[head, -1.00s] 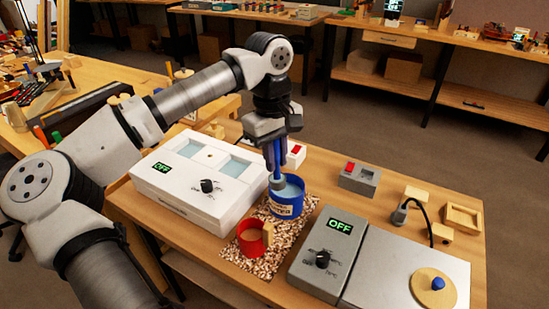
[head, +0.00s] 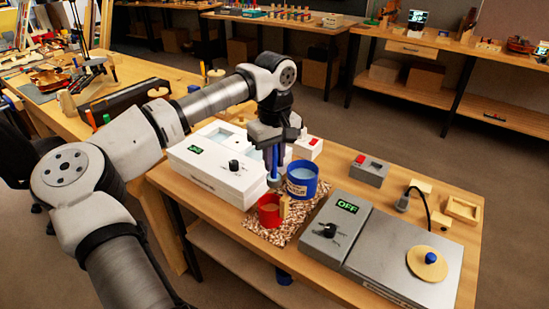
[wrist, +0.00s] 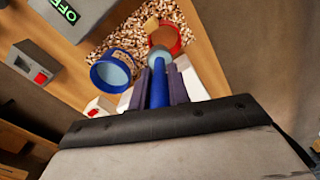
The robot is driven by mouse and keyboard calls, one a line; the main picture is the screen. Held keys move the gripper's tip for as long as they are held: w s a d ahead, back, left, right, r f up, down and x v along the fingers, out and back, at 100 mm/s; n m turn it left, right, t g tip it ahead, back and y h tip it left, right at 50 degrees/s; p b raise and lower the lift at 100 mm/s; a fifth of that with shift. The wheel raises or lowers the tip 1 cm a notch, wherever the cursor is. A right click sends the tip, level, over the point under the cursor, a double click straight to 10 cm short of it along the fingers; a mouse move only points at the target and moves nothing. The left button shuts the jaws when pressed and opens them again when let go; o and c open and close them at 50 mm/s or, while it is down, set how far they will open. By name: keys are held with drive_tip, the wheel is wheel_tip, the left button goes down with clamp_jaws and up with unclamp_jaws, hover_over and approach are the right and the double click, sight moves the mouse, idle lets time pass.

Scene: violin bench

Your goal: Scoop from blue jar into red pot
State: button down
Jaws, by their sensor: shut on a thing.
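The blue jar (head: 302,181) stands upright on the speckled mat, with pale blue contents and a light label. The red pot (head: 268,212) stands in front of it to the left, with a wooden handle on its right side and a brownish inside. My gripper (head: 273,160) points down and is shut on a blue-handled scoop (wrist: 158,85). The scoop's grey bowl (head: 274,181) hangs left of the jar and above the back of the pot. In the wrist view the bowl overlaps the near rim of the red pot (wrist: 163,36). What the bowl holds is not clear.
A white device (head: 215,178) with two basins and a dial stands to the left. A grey unit (head: 335,225) reading OFF with a flat plate stands to the right. A small grey box with a red button (head: 369,170) sits behind. The speckled mat (head: 262,233) lies beneath jar and pot.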

sight(268, 180)
wheel_tip(268, 180, down, 3)
drive_tip(key=shift+f+b, duration=0.2)
drive_tip(key=shift+b, duration=0.95)
drive_tip(key=shift+a+f+b, duration=0.1)
drive_tip(key=shift+f+b, duration=0.2)
drive_tip(key=shift+b, duration=0.1)
drive_tip(key=t+h+b, duration=0.1)
drive_tip(key=b, duration=0.1)
drive_tip(key=s+a+t+h+b, duration=0.1)
drive_tip(key=b, duration=0.1)
drive_tip(key=h+b, duration=0.1)
drive_tip(key=b, duration=0.1)
drive_tip(key=shift+s+a+f+t+h, duration=0.15)
drive_tip(key=shift+a+f+t+h, duration=0.15)
drive_tip(key=shift+a+f+t, duration=0.1)
drive_tip(key=t+h+b, duration=0.1)
drive_tip(key=b, duration=0.2)
drive_tip(key=s+a+f+t+h+b, duration=0.1)
drive_tip(key=h+b, duration=0.1)
drive_tip(key=b, duration=0.2)
drive_tip(key=t+h+b, duration=0.1)
drive_tip(key=b, duration=0.2)
drive_tip(key=shift+s+a+f, duration=0.15)
drive_tip(key=shift+a+f, duration=0.05)
drive_tip(key=shift+a, duration=0.1)
drive_tip(key=shift+r+h+b, duration=0.1)
drive_tip(key=shift+h+b, duration=0.2)
drive_tip(key=shift+a+r, duration=0.1)
drive_tip(key=shift+a, duration=0.05)
